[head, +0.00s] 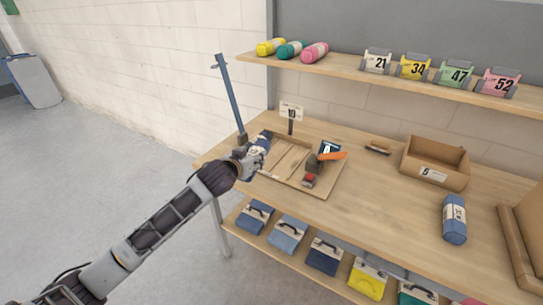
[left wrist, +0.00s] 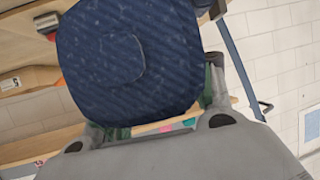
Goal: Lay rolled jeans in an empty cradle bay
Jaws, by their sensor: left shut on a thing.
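My left gripper (head: 255,155) is shut on a rolled pair of jeans (head: 263,142), over the left part of the wooden cradle tray (head: 318,187). In the left wrist view the dark blue round end of the roll (left wrist: 125,60) fills the space between the fingers. The tray lies on the bench's left part. Its left part, next to the roll, looks bare, but my gripper hides some of it. Its right part holds a dark tool with an orange piece (head: 332,156) and a red-tipped item (head: 309,180). Whether the roll touches the tray I cannot tell. My right gripper is out of view.
Another blue roll (head: 454,222) lies on the bench (head: 385,200) at right. A cardboard box (head: 435,163) stands behind it. A number sign (head: 291,112) and a blue post (head: 230,100) stand by the tray. The bench middle is clear.

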